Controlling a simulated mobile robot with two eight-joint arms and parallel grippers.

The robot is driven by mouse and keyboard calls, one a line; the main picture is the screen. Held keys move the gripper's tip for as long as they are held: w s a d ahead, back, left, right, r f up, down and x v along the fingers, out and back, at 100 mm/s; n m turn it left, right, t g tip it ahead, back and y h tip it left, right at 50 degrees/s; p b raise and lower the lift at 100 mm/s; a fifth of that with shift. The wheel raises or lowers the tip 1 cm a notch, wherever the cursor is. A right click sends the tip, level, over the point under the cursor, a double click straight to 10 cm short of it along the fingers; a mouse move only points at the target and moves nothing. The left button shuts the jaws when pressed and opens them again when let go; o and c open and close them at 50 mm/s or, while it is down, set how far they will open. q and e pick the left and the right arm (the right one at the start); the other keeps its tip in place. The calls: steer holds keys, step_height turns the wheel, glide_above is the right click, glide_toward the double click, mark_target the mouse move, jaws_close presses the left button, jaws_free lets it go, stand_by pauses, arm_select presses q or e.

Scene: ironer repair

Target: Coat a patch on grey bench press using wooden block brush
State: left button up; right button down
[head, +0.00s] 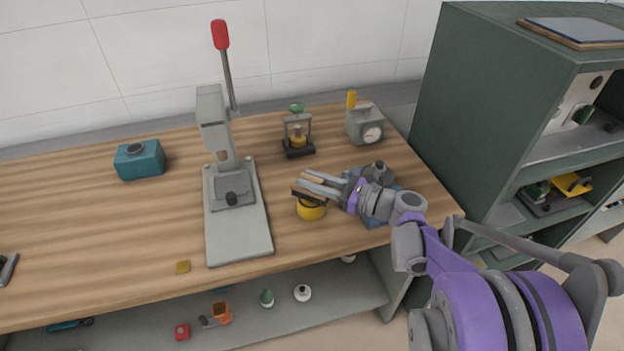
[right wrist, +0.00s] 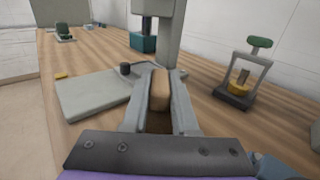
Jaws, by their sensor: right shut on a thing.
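The grey bench press (head: 238,235) stands upright on the wooden bench, with a flat base plate, a column and a red-knobbed lever. My right gripper (head: 313,183) is shut on the wooden block brush (head: 303,194), right of the press base and over a yellow pot (head: 311,210). I cannot tell whether the brush touches the pot. In the right wrist view the brush's wooden block (right wrist: 159,92) sits between the two fingers, and the press base (right wrist: 92,95) shows to the left. The brush's underside is hidden. My left gripper is not in view.
A teal box (head: 140,160) stands left of the press. A small dark press (head: 298,138) and a grey dial gauge (head: 365,125) stand behind my right gripper. A small yellow piece (head: 183,267) lies near the front edge. A green shelf unit (head: 470,100) stands at the right.

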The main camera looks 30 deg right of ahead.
mark_target(312, 178)
steer(key=shift+f, duration=0.55)
stand_by(1.0)
steer(key=shift+r, duration=0.1)
steer(key=shift+r+p, duration=2.55)
steer(key=shift+r, duration=0.95)
